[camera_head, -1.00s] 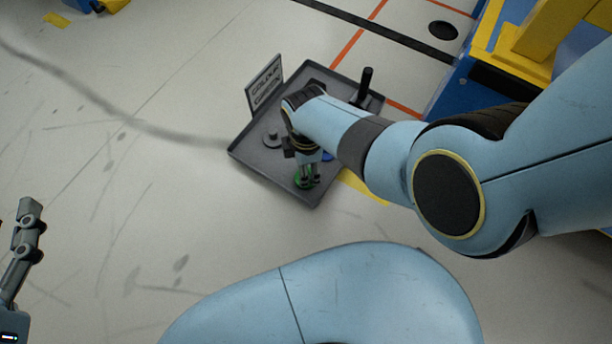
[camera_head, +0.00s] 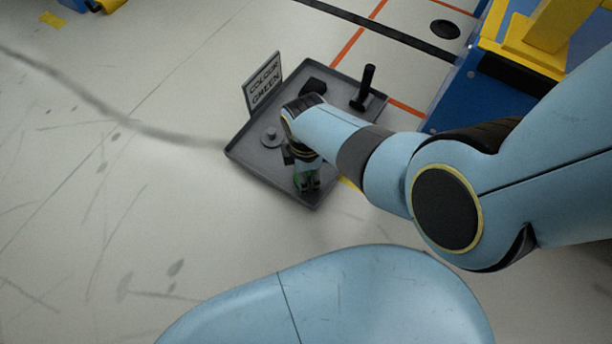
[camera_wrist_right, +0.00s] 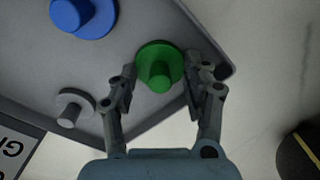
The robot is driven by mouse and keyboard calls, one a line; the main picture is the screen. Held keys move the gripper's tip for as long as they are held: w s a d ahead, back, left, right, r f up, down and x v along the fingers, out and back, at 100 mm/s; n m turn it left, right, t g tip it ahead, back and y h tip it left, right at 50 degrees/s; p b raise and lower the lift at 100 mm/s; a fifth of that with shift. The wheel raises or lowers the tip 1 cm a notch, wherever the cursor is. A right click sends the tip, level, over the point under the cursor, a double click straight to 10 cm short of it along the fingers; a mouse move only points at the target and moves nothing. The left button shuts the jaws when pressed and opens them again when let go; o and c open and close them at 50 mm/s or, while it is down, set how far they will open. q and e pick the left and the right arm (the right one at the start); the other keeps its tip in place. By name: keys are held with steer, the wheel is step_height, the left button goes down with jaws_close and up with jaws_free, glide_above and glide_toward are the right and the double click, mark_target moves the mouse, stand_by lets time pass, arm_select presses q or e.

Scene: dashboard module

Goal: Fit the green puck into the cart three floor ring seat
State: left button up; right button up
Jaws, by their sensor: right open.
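The green puck (camera_wrist_right: 160,58), a disc with an upright knob, sits in a corner of the grey tray on the floor. In the head view only a sliver of the green puck (camera_head: 297,184) shows behind my gripper. My right gripper (camera_wrist_right: 160,88) is open, with one finger on each side of the puck's knob; I cannot tell whether they touch it. The right gripper in the head view (camera_head: 307,184) points down into the tray's near corner. My left gripper is out of view. I cannot make out a ring seat for certain in these views.
The grey tray (camera_head: 262,175) also holds a grey puck (camera_head: 271,137), a blue puck (camera_wrist_right: 84,14), a black upright handle (camera_head: 366,85) and a sign (camera_head: 264,84) reading "COLOUR GREEN". A blue and yellow structure (camera_head: 480,95) stands at right. Floor left of the tray is clear.

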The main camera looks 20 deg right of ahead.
jaws_close()
steer(key=shift+r, duration=0.1)
stand_by(0.5)
